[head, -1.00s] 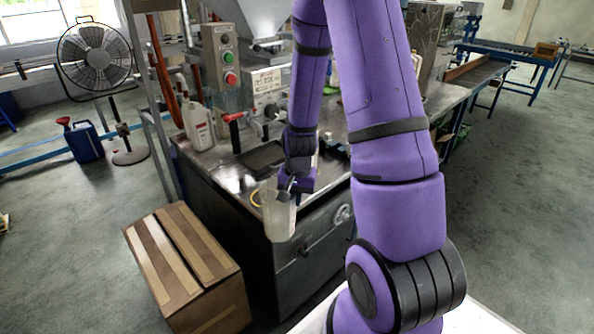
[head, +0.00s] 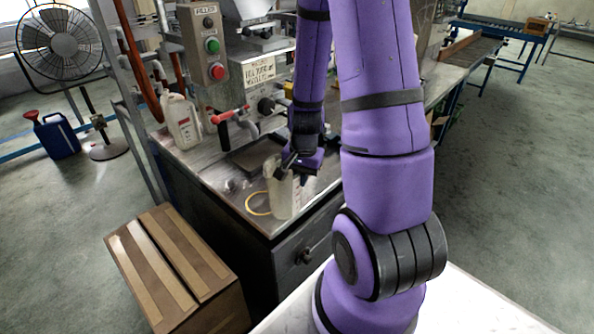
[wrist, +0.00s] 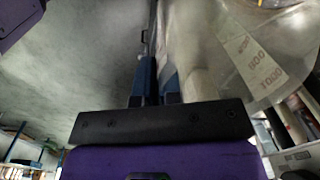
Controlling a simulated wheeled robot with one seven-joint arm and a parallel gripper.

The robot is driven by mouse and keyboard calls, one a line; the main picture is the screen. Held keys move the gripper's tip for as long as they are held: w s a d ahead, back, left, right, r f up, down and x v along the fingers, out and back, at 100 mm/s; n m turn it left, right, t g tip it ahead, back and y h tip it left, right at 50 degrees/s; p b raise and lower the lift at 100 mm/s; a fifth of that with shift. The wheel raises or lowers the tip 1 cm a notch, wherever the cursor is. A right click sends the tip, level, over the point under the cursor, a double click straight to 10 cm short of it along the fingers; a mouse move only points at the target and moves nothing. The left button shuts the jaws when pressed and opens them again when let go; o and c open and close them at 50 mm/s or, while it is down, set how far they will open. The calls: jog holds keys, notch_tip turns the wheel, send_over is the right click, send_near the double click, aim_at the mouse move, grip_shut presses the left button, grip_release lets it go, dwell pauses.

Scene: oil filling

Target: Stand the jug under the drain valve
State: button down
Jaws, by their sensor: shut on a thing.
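A translucent jug (head: 282,196) is held upright by my gripper (head: 289,165) near the front edge of the metal worktop. In the wrist view the jug (wrist: 255,62) fills the upper right, with printed measuring marks on its wall; the gripper's fingers (wrist: 155,78) are closed at its side. The drain valve with a red handle (head: 230,115) stands at the back left of the worktop, on the filling machine. The jug is in front of the valve and to its right, apart from it. A dark tray (head: 256,154) lies below the valve.
A yellow ring (head: 258,204) lies on the worktop beside the jug. A white canister (head: 182,122) stands left of the valve, and a control box (head: 205,45) with buttons is above. A cardboard box (head: 175,270) stands on the floor at the front left.

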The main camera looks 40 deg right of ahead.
jog(key=shift+w+f, duration=0.85)
jog(key=shift+f, duration=0.2)
jog(key=shift+w+f, duration=0.8)
jog(key=shift+f, duration=0.25)
jog(key=w, duration=0.7)
jog(key=shift+w+a+f, duration=0.2)
jog(key=shift+w+f, duration=0.05)
jog(key=shift+w, duration=0.05)
jog(key=c, duration=1.2)
grip_release()
